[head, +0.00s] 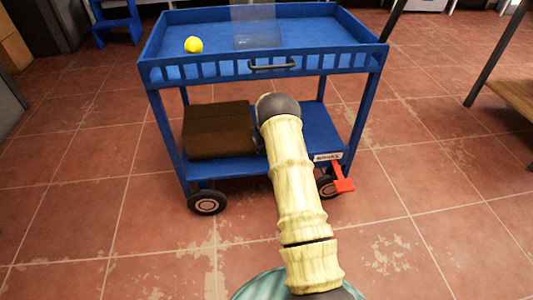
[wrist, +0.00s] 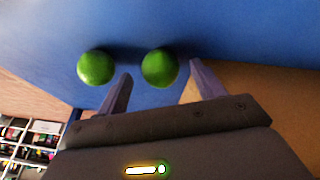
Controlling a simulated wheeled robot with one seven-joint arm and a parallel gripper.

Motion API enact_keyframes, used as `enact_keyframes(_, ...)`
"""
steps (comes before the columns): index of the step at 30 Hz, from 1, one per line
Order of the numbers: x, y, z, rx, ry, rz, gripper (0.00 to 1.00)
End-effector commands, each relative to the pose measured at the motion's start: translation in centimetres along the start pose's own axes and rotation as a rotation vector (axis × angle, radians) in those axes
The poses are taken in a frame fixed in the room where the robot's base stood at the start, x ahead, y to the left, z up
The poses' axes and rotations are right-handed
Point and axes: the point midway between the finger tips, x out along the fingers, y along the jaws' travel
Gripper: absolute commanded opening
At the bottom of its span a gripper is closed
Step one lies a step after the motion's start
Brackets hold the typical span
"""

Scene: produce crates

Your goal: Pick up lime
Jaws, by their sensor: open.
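Two green limes show in the wrist view against a blue surface. One lime (wrist: 160,66) is between the tips of my gripper (wrist: 160,72), whose two fingers are spread, with a gap to the finger on each side. The other lime (wrist: 96,67) is outside the left finger. How deep the first lime sits between the fingers is hard to tell. In the head view no lime shows, and my gripper is hidden behind my arm, which reaches to the lower part of the blue cart (head: 160,128).
A yellow fruit (head: 193,45) and a clear panel (head: 255,27) are on the cart's top tray. A brown box (head: 218,130) stands on the lower shelf, left of my arm. A red pedal (head: 343,178) sticks out at the front right wheel. Tiled floor around is mostly clear.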

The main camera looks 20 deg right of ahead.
Motion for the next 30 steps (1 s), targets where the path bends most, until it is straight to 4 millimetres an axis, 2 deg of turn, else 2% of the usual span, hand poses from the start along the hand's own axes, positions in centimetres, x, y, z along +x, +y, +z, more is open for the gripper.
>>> enact_keyframes(1, 1.2, 0.0, 0.2, 0.000, 0.001, 0.000, 0.68)
enact_keyframes(5, 2.3, 0.0, 0.1, 0.000, 0.000, 0.000, 0.68)
enact_keyframes(22, 2.3, 0.0, 0.1, 0.000, -0.002, -0.001, 0.68)
enact_keyframes(23, 2.4, 0.0, 0.1, 0.000, -0.003, -0.001, 0.66)
enact_keyframes(30, 2.3, 0.1, 0.1, 0.002, -0.002, 0.001, 0.19)
